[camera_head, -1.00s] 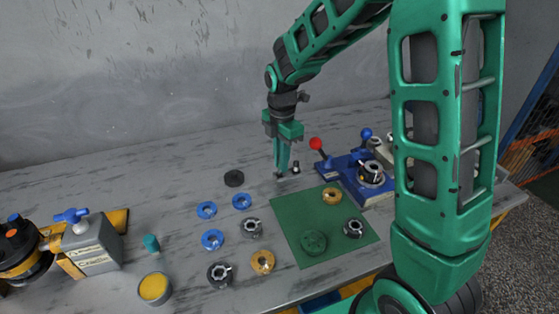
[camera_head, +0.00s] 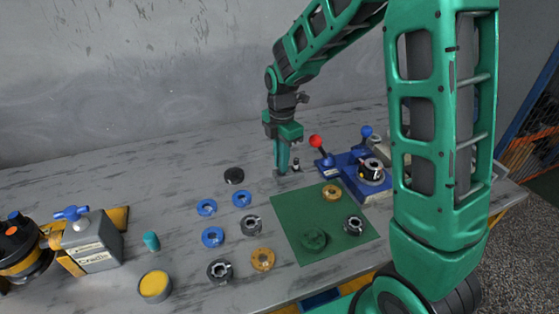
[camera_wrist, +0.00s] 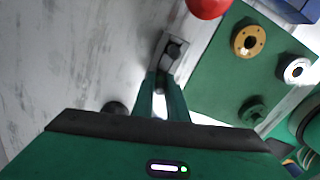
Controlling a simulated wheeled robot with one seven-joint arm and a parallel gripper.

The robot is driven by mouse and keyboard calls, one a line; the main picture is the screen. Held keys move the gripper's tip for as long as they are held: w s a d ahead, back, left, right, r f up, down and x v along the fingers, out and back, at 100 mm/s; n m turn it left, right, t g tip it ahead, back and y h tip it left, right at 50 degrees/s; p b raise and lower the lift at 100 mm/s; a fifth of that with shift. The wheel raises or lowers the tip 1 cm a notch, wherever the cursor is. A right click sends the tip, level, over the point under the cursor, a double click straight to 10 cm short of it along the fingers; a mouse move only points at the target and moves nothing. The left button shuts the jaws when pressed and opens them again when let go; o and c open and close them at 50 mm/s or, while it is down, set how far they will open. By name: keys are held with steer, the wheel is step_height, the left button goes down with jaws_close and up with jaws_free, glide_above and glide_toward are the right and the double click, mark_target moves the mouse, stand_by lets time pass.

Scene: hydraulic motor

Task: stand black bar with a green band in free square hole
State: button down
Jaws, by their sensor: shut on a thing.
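My gripper (camera_head: 281,170) points down at the back of the table, left of the red-knobbed lever. In the wrist view its two fingers (camera_wrist: 162,88) are closed around a small dark piece (camera_wrist: 160,90), seemingly the black bar. The fingers hide most of it, and I cannot make out its green band. Whether the held bar's lower end is in a hole, I cannot tell.
A red-knobbed lever (camera_head: 316,142) and a blue fixture (camera_head: 350,180) stand close on the right. A green mat (camera_head: 290,215) with several round parts lies in front. A black disc (camera_head: 234,175) and blue rings (camera_head: 207,207) lie to the left.

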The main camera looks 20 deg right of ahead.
steer(key=shift+f, duration=0.75)
stand_by(0.9)
steer(key=c, duration=1.3)
jaws_free()
steer(key=shift+r, duration=3.5)
